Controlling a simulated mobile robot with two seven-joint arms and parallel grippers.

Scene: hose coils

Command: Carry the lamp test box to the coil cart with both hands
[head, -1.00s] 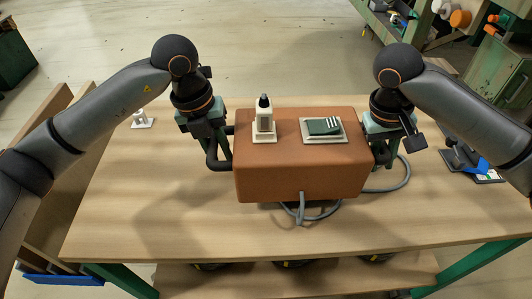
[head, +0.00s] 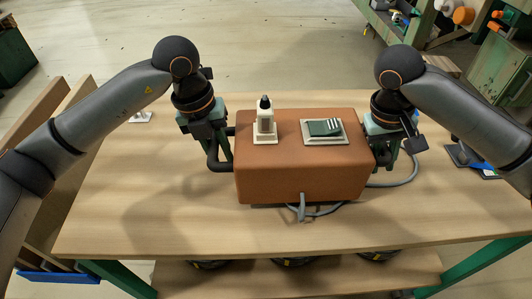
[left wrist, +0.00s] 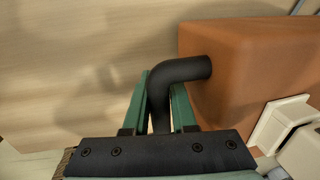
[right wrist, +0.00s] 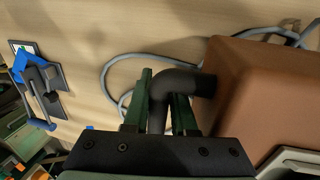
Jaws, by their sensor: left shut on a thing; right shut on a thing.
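The lamp test box (head: 300,183) is a reddish-brown block with a white lamp holder (head: 265,122) and a plate with a green switch (head: 325,129) on top. It has a black handle on each side. My left gripper (head: 222,160) is shut on the left handle (left wrist: 180,72), as the left wrist view shows. My right gripper (head: 384,152) is shut on the right handle (right wrist: 182,84). The box looks level and held over the table, with a shadow to its left; the gap below is hard to judge. The coil cart cannot be made out with certainty.
The wooden table (head: 150,200) is mostly clear around the box. A grey cable (head: 405,175) trails from the box on the tabletop. A small white item (head: 140,117) lies at the back left, and a dark device with blue parts (head: 470,158) at the right edge.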

